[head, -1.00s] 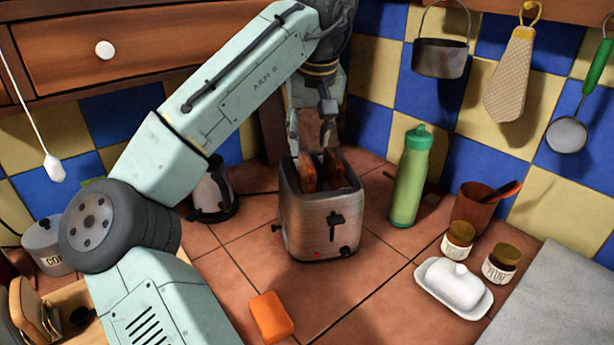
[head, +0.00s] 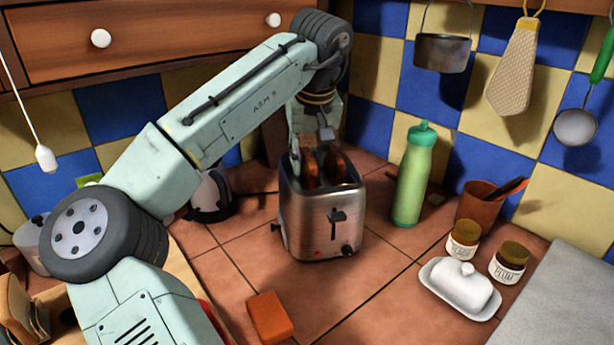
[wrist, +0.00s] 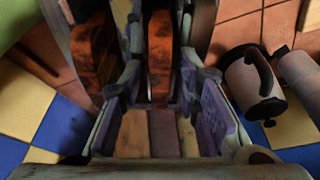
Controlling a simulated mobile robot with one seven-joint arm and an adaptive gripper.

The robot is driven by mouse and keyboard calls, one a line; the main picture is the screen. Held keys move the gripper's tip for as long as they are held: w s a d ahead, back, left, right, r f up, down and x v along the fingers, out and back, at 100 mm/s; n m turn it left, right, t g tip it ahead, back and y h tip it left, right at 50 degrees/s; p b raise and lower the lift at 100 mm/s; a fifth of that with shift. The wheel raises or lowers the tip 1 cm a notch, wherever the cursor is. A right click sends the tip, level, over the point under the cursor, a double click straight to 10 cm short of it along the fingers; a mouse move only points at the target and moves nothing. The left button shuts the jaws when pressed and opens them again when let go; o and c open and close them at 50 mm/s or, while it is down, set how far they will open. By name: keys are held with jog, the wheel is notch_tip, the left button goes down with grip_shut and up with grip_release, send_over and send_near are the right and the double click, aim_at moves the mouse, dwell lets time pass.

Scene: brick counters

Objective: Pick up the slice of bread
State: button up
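Two browned slices of bread stand upright in the slots of the metal toaster (head: 318,215). In the wrist view one slice (wrist: 160,50) lies between the two fingers of my gripper (wrist: 161,45), with narrow gaps seeming to show on both sides. The other slice (wrist: 95,50) is to the left, outside the fingers. In the head view my gripper (head: 310,160) points down into the top of the toaster, and its fingertips are partly hidden by the slices and the toaster's rim.
A green bottle (head: 413,175) stands right of the toaster, and a kettle (head: 211,192) behind left. An orange block (head: 269,317) lies in front. A butter dish (head: 460,288), jars and a brown cup (head: 480,202) stand at the right. More bread (head: 18,310) is at lower left.

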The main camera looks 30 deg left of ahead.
grip_shut()
